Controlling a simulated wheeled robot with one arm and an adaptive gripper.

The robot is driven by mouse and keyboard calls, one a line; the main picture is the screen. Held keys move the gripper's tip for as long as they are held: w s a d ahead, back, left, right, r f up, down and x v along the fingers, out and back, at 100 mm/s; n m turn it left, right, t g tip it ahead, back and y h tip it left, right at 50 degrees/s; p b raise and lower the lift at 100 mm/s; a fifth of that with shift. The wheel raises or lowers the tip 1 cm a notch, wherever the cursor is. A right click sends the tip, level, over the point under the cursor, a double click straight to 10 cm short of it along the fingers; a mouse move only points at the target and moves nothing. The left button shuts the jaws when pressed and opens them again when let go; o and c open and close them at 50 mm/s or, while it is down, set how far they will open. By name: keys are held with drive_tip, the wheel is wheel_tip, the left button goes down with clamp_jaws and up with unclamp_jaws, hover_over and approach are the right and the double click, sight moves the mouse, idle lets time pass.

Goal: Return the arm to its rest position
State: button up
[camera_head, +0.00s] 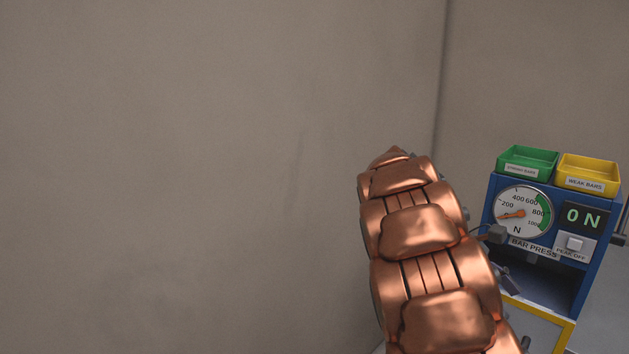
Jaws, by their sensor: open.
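My copper-coloured arm (425,245) rises from the bottom edge, right of centre, and leans up and to the left. My gripper (502,257) shows only in part, as two dark fingers past the arm's right side. The fingers are apart, with nothing seen between them. They overlap the front of the blue bar press (493,205) in the picture. I cannot tell whether they touch it. The rest of the gripper is hidden behind the arm.
A green bin (526,163) and a yellow bin (587,174) sit on top. A bare wall (180,170) fills the left.

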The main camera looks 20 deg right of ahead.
drive_tip(key=s+a+f+m+t+y+b, duration=0.15)
drive_tip(key=s+a+f, duration=0.35)
drive_tip(key=a, duration=0.6)
drive_tip(key=s+a+f+m+t+y+b, duration=0.1)
drive_tip(key=s+a+f+t+y+b, duration=0.15)
drive_tip(key=a+f, duration=0.65)
drive_tip(key=s+a+f+m+t+y+b, duration=0.1)
drive_tip(key=s+a+f+t+b, duration=0.3)
drive_tip(key=a, duration=0.9)
wheel_tip(320, 180, up, 13)
drive_tip(key=p, duration=1.4)
drive_tip(key=shift+a+f+g, duration=0.15)
drive_tip(key=shift+f+g, duration=0.05)
drive_tip(key=shift+g, duration=0.1)
drive_tip(key=shift+n, duration=0.25)
drive_tip(key=shift+c, duration=0.4)
